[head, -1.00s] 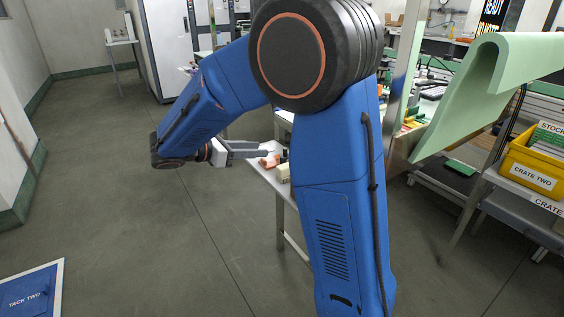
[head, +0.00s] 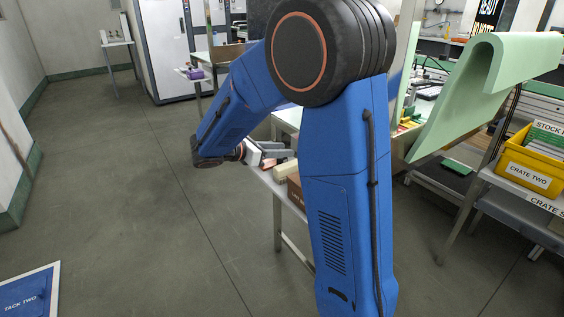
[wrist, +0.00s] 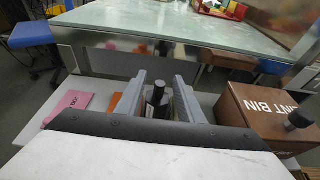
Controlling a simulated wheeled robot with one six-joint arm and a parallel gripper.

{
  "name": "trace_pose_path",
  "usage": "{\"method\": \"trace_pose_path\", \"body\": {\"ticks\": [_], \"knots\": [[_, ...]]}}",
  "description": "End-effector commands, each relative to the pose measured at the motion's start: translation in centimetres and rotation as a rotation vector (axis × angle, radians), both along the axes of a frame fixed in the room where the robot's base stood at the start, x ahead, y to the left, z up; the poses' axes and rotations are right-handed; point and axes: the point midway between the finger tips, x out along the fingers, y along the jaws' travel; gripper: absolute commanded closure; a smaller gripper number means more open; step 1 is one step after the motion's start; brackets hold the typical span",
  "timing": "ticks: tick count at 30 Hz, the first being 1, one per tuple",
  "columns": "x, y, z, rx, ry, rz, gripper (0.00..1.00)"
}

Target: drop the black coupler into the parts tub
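In the wrist view, a black upright cylinder (wrist: 155,99), which looks like the black coupler, stands between the two grey fingers of my gripper (wrist: 160,78). The fingers are apart, with gaps showing beside the cylinder, so my gripper is open around it. In the head view my gripper (head: 276,153) reaches over a small pale table (head: 262,176), and the cylinder cannot be made out there. No container labelled as the parts tub can be identified.
A pink box (wrist: 69,107) and an orange piece (wrist: 115,101) lie left. A glass-topped bench (wrist: 180,42) is behind.

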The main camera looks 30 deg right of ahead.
Motion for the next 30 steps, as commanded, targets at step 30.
{"method": "trace_pose_path", "body": {"ticks": [30], "knots": [[0.0,-0.6,2.8,0.000,-0.004,0.000,1.00]]}}
